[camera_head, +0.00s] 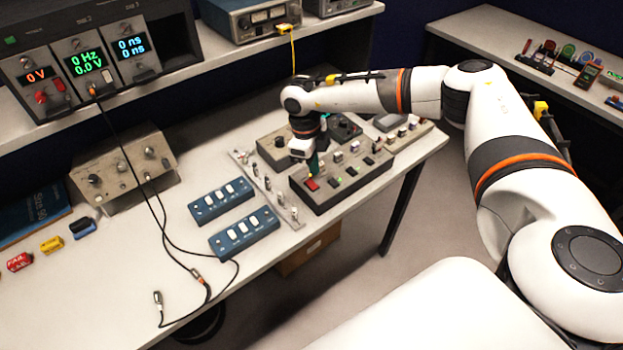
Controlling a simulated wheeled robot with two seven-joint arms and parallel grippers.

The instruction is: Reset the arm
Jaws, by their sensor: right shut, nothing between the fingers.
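My right arm (520,150) comes in from the right and bends down over the bench. My right gripper (313,165) is shut and empty and points down at the dark control box. Its tip is close above the red button (312,184) on that box (345,185); I cannot tell whether they touch. The box top also carries several small switches with green and red marks. My left gripper is not in view.
Two blue switch boxes (244,233) and a metal strip with toggles (265,190) lie left of the control box. A black cable (185,262) runs down from the instrument rack (90,60). A beige instrument (125,170) stands at the left.

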